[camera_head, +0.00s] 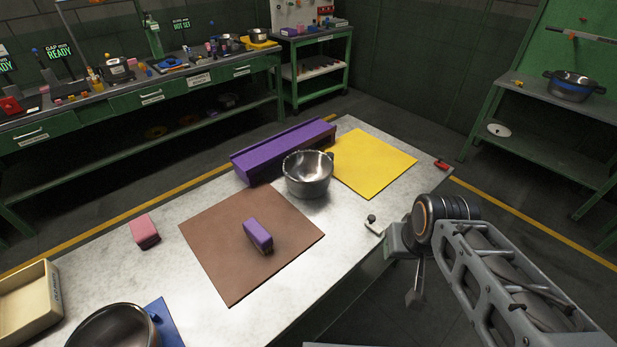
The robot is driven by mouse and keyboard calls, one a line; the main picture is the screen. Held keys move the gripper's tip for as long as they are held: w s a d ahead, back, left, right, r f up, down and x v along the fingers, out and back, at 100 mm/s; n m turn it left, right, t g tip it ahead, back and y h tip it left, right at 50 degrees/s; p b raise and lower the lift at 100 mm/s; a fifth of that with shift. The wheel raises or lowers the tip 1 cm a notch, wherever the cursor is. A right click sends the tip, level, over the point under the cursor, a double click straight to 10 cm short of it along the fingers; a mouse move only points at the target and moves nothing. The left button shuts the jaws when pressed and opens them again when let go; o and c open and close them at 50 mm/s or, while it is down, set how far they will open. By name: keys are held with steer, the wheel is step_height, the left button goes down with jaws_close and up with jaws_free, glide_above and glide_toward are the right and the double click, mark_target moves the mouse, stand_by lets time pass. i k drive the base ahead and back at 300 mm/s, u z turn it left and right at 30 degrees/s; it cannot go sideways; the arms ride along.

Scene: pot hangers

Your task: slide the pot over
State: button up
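A shiny metal pot (308,176) stands upright on the table, between the brown mat and the yellow mat. It is beside the purple long block and overlaps the yellow mat's near left corner in the picture. A second, darker pot (113,328) is at the bottom left by a blue mat (165,322), partly cut off by the frame. My gripper (394,257) is at the table's right edge, to the right of and nearer than the metal pot. Its two fingers look spread apart with nothing between them, and it touches neither pot.
A purple long block (283,150) lies along the far edge. A small purple block (258,235) lies on the brown mat (220,260). The yellow mat (372,163) is bare. A pink block (144,230) and beige bin (28,300) are at left. A blue-banded pot (572,88) stands on the right shelf.

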mark_target(307, 174)
steer(key=u, duration=3.3)
steer(key=k, duration=1.6)
steer(key=z, duration=1.35)
steer(key=i, duration=1.05)
steer(key=z, duration=0.05)
